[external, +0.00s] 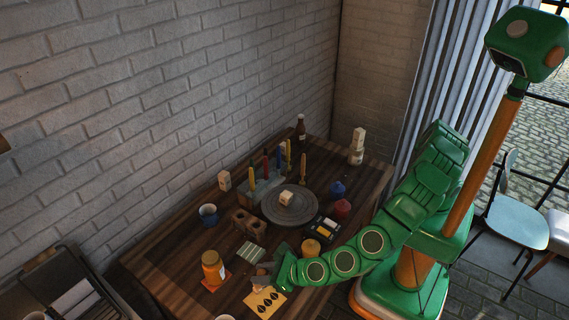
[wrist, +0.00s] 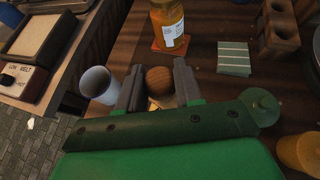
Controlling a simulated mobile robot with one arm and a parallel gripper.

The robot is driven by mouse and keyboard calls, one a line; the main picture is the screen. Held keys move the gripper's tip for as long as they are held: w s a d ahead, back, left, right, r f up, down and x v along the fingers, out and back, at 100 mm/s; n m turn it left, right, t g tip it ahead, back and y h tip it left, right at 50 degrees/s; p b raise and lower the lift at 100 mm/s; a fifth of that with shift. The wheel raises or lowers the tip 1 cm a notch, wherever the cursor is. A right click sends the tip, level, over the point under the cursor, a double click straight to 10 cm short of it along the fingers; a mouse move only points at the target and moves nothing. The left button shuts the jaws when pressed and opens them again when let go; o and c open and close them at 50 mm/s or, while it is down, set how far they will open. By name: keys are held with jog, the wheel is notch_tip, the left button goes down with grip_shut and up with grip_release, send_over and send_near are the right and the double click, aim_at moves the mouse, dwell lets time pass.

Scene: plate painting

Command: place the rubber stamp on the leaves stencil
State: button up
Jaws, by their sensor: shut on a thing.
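The rubber stamp shows as a round wooden knob (wrist: 159,80) between my fingers in the wrist view. Its lower part is hidden behind my gripper. My gripper (wrist: 158,86) is shut on it. In the external view my gripper (external: 268,270) is low over the front part of the table. The leaves stencil (external: 265,302), a pale yellow card with dark leaf shapes, lies at the table's front edge, just below my gripper in the picture. I cannot tell whether the stamp touches the stencil.
An orange jar (external: 212,268) stands on an orange card to the left. A white cup (wrist: 97,84) is left of my fingers. A green striped card (external: 250,254), a brick with holes (external: 249,223) and a grey turntable (external: 290,215) lie farther back. A yellow pot (external: 311,247) stands near my arm.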

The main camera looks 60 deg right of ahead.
send_over(265, 300)
jog(key=shift+f, duration=4.9)
jog(key=shift+f, duration=0.15)
jog(key=o, duration=1.1)
jog(key=shift+c, duration=0.2)
jog(key=v, duration=1.2)
